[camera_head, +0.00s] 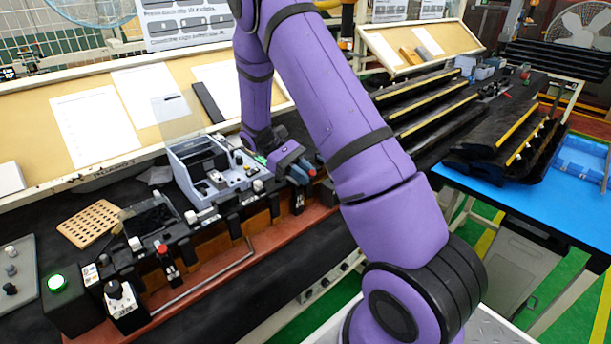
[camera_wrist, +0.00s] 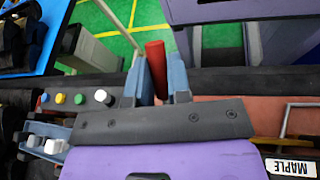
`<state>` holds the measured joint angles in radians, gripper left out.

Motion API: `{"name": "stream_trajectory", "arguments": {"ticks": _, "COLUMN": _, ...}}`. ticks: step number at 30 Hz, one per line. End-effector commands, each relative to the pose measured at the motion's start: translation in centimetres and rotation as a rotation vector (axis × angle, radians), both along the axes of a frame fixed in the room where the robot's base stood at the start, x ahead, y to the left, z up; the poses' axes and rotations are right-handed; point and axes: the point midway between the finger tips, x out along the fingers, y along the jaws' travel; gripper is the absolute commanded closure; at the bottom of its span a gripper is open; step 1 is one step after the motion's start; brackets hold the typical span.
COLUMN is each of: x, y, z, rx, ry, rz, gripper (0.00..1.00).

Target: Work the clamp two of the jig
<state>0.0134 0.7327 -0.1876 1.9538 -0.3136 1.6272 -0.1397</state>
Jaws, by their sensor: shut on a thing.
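The jig (camera_head: 232,187) is a light grey fixture on the bench at centre left, with several clamps along its front. One clamp with a red handle (camera_head: 162,250) stands at the front left. My gripper (camera_head: 306,170) is at the right end of the jig, partly behind my purple arm. Its light blue fingers (camera_wrist: 161,82) are shut on a red handle (camera_wrist: 155,58), which stands between them in the wrist view. The red tip also shows beside the fingers in the head view. The clamp's base under the gripper is hidden. I cannot read any clamp number.
A bent metal rod (camera_head: 205,280) runs along the reddish front ledge. Coloured buttons (camera_wrist: 78,99) and a MAPLE label (camera_wrist: 290,167) show in the wrist view.

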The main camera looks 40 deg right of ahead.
Motion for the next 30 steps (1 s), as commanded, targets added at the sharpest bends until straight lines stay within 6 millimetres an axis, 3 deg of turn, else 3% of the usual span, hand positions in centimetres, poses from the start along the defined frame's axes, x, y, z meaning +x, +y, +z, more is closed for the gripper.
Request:
{"name": "stream_trajectory", "arguments": {"ticks": 13, "x": 0.2, "y": 0.0, "z": 0.0, "rx": 0.0, "ry": 0.007, "rz": 0.002, "gripper": 1.0}}
{"name": "stream_trajectory", "arguments": {"ticks": 14, "x": 0.2, "y": 0.0, "z": 0.0, "rx": 0.0, "ry": 0.007, "rz": 0.002, "gripper": 0.8}}
{"name": "stream_trajectory", "arguments": {"ticks": 17, "x": 0.1, "y": 0.0, "z": 0.0, "rx": 0.0, "ry": 0.007, "rz": 0.001, "gripper": 0.57}}
{"name": "stream_trajectory", "arguments": {"ticks": 26, "x": 0.2, "y": 0.0, "z": 0.1, "rx": 0.0, "ry": 0.009, "rz": 0.0, "gripper": 0.57}}
{"name": "stream_trajectory", "arguments": {"ticks": 30, "x": 1.2, "y": 0.2, "z": 0.4, "rx": -0.001, "ry": 0.007, "rz": 0.001, "gripper": 0.57}}
